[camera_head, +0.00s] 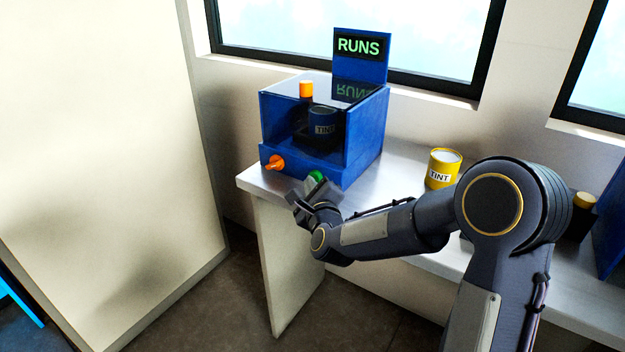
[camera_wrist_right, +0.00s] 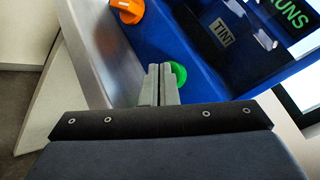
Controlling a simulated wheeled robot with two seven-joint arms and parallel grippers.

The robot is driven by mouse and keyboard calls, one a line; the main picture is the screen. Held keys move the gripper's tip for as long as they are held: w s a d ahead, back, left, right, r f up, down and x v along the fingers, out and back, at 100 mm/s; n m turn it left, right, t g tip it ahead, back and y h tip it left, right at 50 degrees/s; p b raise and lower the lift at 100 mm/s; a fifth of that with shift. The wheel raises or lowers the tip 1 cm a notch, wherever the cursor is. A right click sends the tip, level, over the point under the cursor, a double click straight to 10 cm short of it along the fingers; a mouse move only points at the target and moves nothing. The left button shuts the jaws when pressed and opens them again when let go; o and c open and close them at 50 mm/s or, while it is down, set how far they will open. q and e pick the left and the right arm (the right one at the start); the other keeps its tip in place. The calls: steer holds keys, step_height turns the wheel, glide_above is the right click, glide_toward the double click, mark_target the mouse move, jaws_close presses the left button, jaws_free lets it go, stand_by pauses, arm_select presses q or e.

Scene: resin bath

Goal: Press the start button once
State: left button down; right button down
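The blue resin bath machine (camera_head: 365,150) stands on the white bench with a clear front and top. Its green button (camera_head: 317,176) is low on the front panel, right of an orange knob (camera_head: 274,163). My right gripper (camera_head: 318,187) is right in front of the green button. In the right wrist view the fingers (camera_wrist_right: 160,72) are together with nothing between them, and their tips lie beside the green button (camera_wrist_right: 178,74), partly covering it. I cannot tell whether they touch it. My left gripper is not in view.
A sign reading RUNS (camera_head: 359,47) stands on top. A yellow TINT can (camera_head: 443,168) is on the bench (camera_head: 400,165) to the right. A large cream panel (camera_head: 110,150) stands left.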

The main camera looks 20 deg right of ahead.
steer(key=shift+a+f, duration=0.1)
steer(key=shift+s+a+f+b, duration=0.15)
steer(key=shift+s+a+b, duration=0.25)
steer(key=shift+a+b, duration=0.15)
steer(key=shift+a, duration=0.1)
steer(key=s+a, duration=0.1)
steer(key=a, duration=0.1)
steer(key=s+a+b, duration=0.1)
steer(key=s+a, duration=0.1)
steer(key=shift+s, duration=0.1)
steer(key=shift+r, duration=0.2)
stand_by(0.7)
